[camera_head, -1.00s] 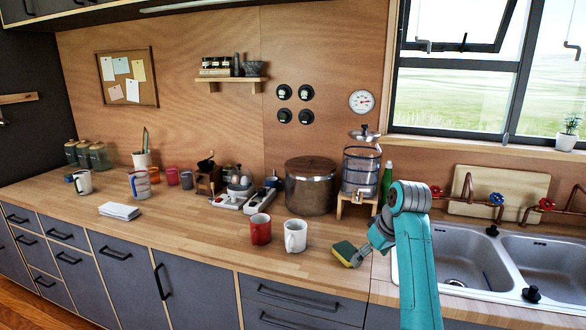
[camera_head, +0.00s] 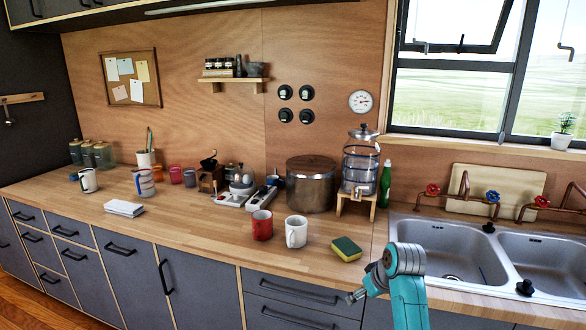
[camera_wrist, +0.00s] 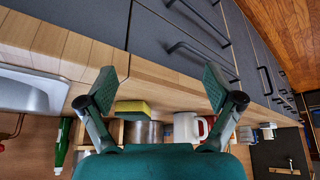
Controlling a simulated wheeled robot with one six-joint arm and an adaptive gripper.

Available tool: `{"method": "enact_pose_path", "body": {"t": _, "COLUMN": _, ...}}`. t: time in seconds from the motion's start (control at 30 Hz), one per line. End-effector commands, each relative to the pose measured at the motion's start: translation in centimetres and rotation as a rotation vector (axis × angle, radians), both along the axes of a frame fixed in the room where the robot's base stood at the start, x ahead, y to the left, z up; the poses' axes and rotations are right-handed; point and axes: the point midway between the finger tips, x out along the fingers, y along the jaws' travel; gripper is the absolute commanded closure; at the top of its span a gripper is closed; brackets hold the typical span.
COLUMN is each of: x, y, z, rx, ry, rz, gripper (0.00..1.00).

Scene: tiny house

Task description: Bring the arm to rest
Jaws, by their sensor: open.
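My teal arm (camera_head: 405,285) reaches up at the lower right of the head view, in front of the counter edge. My gripper (camera_head: 352,298) is at its left end, in front of the drawer fronts and below the counter top. In the wrist view my gripper (camera_wrist: 160,88) shows two dark fingers spread wide apart with nothing between them. The view there is upside down, with the counter edge and drawer fronts beyond the fingers.
A yellow-green sponge (camera_head: 346,249) lies on the wooden counter (camera_head: 200,228) near its front edge. A white mug (camera_head: 296,231) and a red mug (camera_head: 262,225) stand left of it. The sink (camera_head: 450,250) is at right. Drawer handles (camera_head: 292,291) stick out near my gripper.

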Motion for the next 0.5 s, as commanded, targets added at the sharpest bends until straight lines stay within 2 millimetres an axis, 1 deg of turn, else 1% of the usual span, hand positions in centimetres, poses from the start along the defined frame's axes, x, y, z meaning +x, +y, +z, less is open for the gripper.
{"method": "enact_pose_path", "body": {"t": 0.03, "x": -0.9, "y": 0.1, "z": -2.0, "rx": 0.003, "ry": -0.007, "rz": -0.011, "gripper": 0.09}}
{"method": "enact_pose_path", "body": {"t": 0.2, "x": -3.8, "y": 0.5, "z": -8.1, "rx": 0.014, "ry": -0.061, "rz": -0.061, "gripper": 0.09}}
{"method": "enact_pose_path", "body": {"t": 0.3, "x": -5.9, "y": 0.7, "z": -11.2, "rx": 0.021, "ry": -0.096, "rz": -0.091, "gripper": 0.09}}
{"method": "enact_pose_path", "body": {"t": 0.37, "x": -7.3, "y": 0.8, "z": -12.9, "rx": 0.024, "ry": -0.117, "rz": -0.107, "gripper": 0.09}}
{"method": "enact_pose_path", "body": {"t": 0.5, "x": -10.9, "y": 1.0, "z": -16.5, "rx": 0.031, "ry": -0.166, "rz": -0.144, "gripper": 0.09}}
